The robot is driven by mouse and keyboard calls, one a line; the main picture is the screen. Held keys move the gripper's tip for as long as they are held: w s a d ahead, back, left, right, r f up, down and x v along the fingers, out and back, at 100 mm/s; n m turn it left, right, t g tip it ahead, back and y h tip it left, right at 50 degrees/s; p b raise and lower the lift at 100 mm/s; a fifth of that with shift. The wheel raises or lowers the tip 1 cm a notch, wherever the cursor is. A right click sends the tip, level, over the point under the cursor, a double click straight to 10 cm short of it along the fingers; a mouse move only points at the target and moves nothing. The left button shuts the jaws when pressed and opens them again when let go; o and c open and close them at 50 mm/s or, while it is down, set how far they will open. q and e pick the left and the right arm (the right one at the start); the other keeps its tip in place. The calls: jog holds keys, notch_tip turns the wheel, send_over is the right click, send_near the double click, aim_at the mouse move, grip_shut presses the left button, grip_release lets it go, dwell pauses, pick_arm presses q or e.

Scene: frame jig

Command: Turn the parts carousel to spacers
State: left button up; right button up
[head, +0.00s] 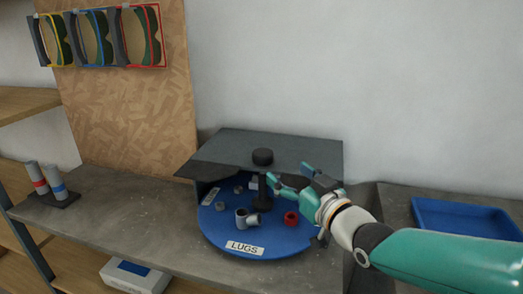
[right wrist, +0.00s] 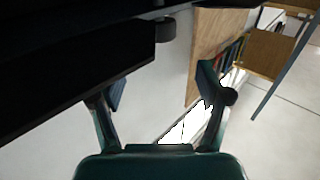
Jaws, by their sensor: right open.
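The parts carousel (head: 280,244) is a round blue turntable on the grey bench, with its rear under a dark grey cover (head: 310,152). A label reading LUGS (head: 244,248) faces the front. A second label (head: 211,196) at the left rim is too small to read. Grey parts (head: 241,218) and a red ring (head: 291,218) lie on the disc. My right gripper (head: 289,174) is open, beside the post at the cover's front edge; contact is unclear. It also shows open in the right wrist view (right wrist: 160,95).
A blue tray (head: 428,230) sits on the right. Red- and blue-banded cylinders (head: 47,180) stand on a dark base at the left. Coloured frames (head: 142,36) hang on a wooden board (head: 130,110). A white box (head: 135,275) sits below the bench top.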

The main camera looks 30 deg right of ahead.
aim_at(268, 157)
jog(key=w, duration=0.4)
jog(key=w+p, duration=0.1)
jog(key=w, duration=0.2)
jog(key=w+d+p, duration=0.1)
jog(key=w, duration=0.3)
jog(key=shift+w, duration=0.3)
grip_shut()
